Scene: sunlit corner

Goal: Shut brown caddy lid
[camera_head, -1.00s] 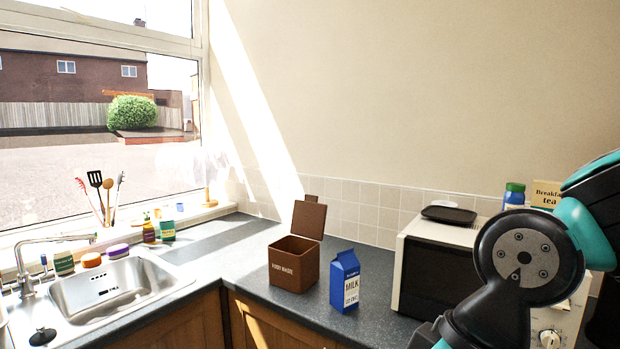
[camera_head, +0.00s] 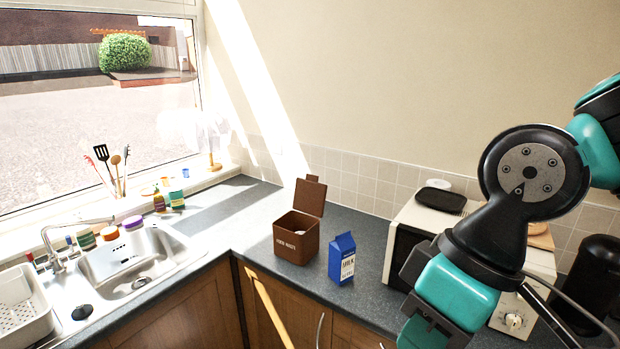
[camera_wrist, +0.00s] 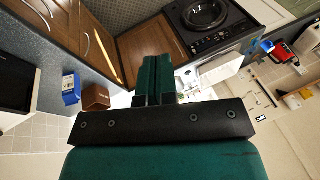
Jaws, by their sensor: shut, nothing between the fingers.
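The brown caddy (camera_head: 296,246) stands on the dark worktop near the corner, with "FOOD WASTE" on its front. Its brown lid (camera_head: 310,196) stands open, raised upright at the back of the box. In the wrist view the caddy (camera_wrist: 96,98) is small, left of my fingers and well beyond them, beside the milk carton. My gripper (camera_wrist: 155,65) has its teal fingers shut together, with nothing between them. It is apart from the caddy. In the head view my arm is at the right, and the fingers cannot be made out.
A blue milk carton (camera_head: 342,259) stands just right of the caddy. A white microwave (camera_head: 428,222) with a dark tray (camera_head: 440,199) on top is further right, partly behind my arm. The sink (camera_head: 138,262) lies left. Worktop between sink and caddy is clear.

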